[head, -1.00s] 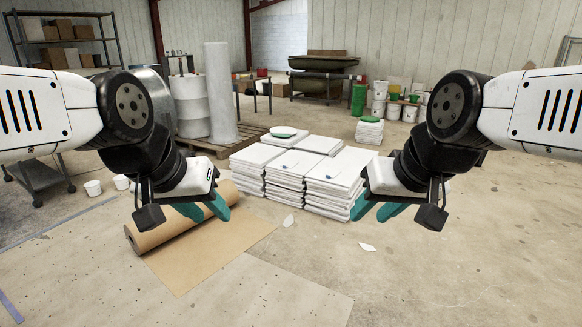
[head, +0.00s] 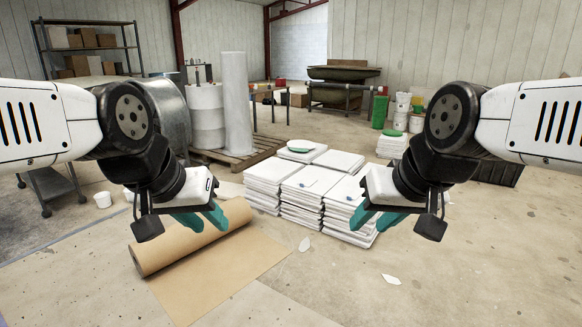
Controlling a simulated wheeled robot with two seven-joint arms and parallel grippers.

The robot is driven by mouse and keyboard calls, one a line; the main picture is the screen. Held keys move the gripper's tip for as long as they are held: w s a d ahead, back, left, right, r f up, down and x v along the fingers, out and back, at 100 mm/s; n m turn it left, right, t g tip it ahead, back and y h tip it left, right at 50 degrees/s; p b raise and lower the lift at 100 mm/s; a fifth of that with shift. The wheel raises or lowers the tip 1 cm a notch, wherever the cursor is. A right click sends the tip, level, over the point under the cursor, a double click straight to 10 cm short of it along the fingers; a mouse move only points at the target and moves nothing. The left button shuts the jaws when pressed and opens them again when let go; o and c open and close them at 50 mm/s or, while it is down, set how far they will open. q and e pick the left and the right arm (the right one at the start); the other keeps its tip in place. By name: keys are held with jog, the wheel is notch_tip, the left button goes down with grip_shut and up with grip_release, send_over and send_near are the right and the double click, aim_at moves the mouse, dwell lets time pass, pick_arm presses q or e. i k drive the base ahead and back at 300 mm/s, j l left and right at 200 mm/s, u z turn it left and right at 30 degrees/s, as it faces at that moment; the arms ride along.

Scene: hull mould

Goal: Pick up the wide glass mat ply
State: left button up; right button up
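Stacks of white sheet material (head: 300,212) stand on the floor ahead, between my grippers in the head view. I cannot tell which sheet, if any, is the wide glass mat ply. My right gripper (head: 376,219) is open and empty, and overlaps the right front stack in the picture. Neither gripper visibly holds anything.
A brown paper roll (head: 192,236) lies partly unrolled on the floor at left. A pallet (head: 240,158) with white rolls stands behind. White scraps (head: 391,279) lie on the floor.

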aim_at(308, 183)
jog(key=i, duration=2.4)
jog(key=i+j+z, duration=0.2)
jog(key=i+z, duration=0.2)
jog(key=i, duration=0.15)
jog(key=i+j+z, duration=0.4)
jog(key=i, duration=0.15)
jog(key=i+j+z, duration=0.75)
jog(key=j, duration=0.4)
jog(key=i, duration=0.1)
